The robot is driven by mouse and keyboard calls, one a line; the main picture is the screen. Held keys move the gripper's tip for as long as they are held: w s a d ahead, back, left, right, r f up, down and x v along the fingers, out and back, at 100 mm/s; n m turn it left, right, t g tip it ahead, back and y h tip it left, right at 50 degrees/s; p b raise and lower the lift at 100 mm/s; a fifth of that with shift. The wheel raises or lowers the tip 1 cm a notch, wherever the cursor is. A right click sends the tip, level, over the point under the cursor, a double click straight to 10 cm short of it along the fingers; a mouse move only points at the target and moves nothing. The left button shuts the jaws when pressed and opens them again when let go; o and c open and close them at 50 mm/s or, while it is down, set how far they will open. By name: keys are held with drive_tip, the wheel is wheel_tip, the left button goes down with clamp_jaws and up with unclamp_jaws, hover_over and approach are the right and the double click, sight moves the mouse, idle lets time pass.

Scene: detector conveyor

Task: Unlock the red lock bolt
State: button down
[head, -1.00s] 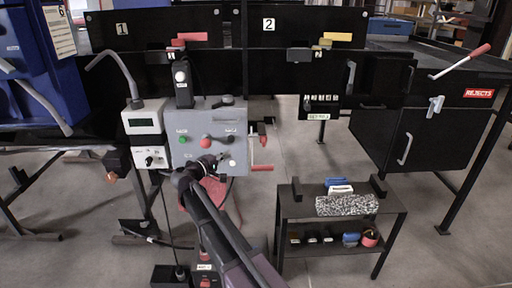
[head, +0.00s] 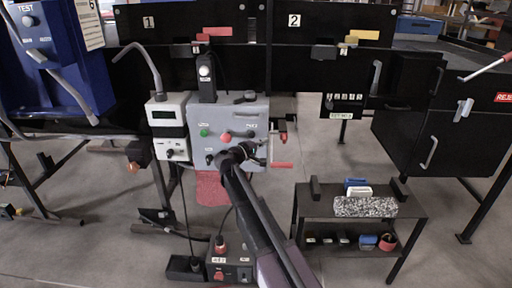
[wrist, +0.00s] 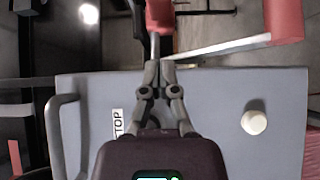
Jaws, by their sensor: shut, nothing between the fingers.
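My gripper (head: 262,156) is shut and empty at the lower right of the grey control box (head: 205,145). In the wrist view my gripper (wrist: 160,66) has its fingertips together at the box's edge, over the panel (wrist: 220,85). A red block on a metal stem (wrist: 160,14) lies just beyond the fingertips, close to or touching them; I cannot tell which. A red part (head: 282,134) shows at the box's right side in the head view, above a red crank handle (head: 282,165). I cannot tell for sure which red part is the lock bolt.
The box face carries a green button (head: 204,132), a red knob (head: 226,138) and a pale round button (wrist: 254,122). A white meter (head: 168,125) stands at its left. Gates with a red bar (head: 217,31) and a yellow bar (head: 364,35) are behind. A small black table (head: 310,220) stands right.

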sight(285, 142)
drive_tip(key=shift+w+d, duration=0.1)
drive_tip(key=shift+d, duration=2.35)
drive_tip(key=shift+s+d, duration=0.15)
drive_tip(key=shift+d, duration=0.65)
drive_tip(key=shift+s+d, duration=0.1)
drive_tip(key=shift+d, duration=0.65)
drive_tip(key=shift+a, duration=0.1)
drive_tip(key=a, duration=0.4)
drive_tip(key=shift+w+a, duration=0.2)
drive_tip(key=v, duration=0.9)
drive_tip(key=shift+s+a, duration=0.2)
drive_tip(key=shift+s, duration=0.05)
